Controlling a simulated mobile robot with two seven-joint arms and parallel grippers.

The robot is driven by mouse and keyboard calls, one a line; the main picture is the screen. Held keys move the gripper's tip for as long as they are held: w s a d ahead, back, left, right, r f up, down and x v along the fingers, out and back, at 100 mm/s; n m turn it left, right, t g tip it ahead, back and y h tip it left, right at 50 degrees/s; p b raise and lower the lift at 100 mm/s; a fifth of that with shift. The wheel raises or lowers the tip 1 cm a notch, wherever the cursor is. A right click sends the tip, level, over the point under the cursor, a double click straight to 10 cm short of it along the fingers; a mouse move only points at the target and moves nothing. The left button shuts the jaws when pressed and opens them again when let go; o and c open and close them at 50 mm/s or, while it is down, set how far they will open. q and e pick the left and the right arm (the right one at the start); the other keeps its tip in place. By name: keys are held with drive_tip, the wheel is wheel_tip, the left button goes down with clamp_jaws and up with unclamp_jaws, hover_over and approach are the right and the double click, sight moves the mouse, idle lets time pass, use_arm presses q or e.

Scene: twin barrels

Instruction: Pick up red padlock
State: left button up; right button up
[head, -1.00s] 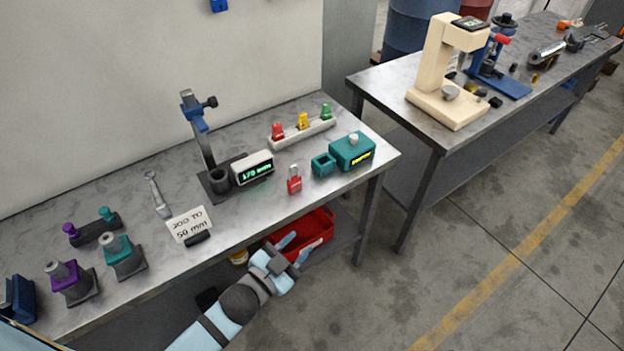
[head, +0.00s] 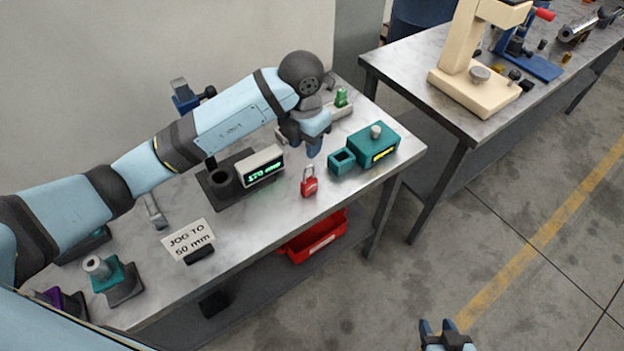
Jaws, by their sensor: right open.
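The red padlock (head: 309,187) stands on the near part of the metal bench (head: 265,222), with its shackle up. My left arm reaches across the bench from the left. My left gripper (head: 314,149) points down above and behind the padlock in the picture, apart from it. Its fingers overlap in this view, so its opening does not show. My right gripper (head: 445,332) is at the bottom edge, over the floor and away from the bench. Its two fingers are apart with nothing between them.
A teal open box (head: 342,162) and a teal device (head: 373,147) stand right of the padlock. A digital display (head: 261,166) is to its left. A red bin (head: 315,238) sits below the bench.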

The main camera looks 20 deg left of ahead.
use_arm(q)
hover_over(305, 183)
drive_tip(key=f, duration=0.5)
drive_tip(key=f+p, duration=0.1)
drive_tip(key=f, duration=0.1)
drive_tip(key=shift+s+f, duration=0.25)
drive_tip(key=shift+f, duration=0.15)
drive_tip(key=shift+w+a+f+p, duration=0.1)
drive_tip(key=shift+w+f+p, duration=0.1)
drive_tip(key=shift+f, duration=0.75)
drive_tip(key=shift+w+d+f+p, duration=0.1)
drive_tip(key=shift+f+p, duration=0.05)
drive_tip(key=shift+f, duration=0.75)
drive_tip(key=shift+w+a+f+p, duration=0.1)
drive_tip(key=shift+f+p, duration=0.1)
drive_tip(key=shift+f, duration=0.75)
clamp_jaws()
drive_tip(key=shift+r, duration=0.1)
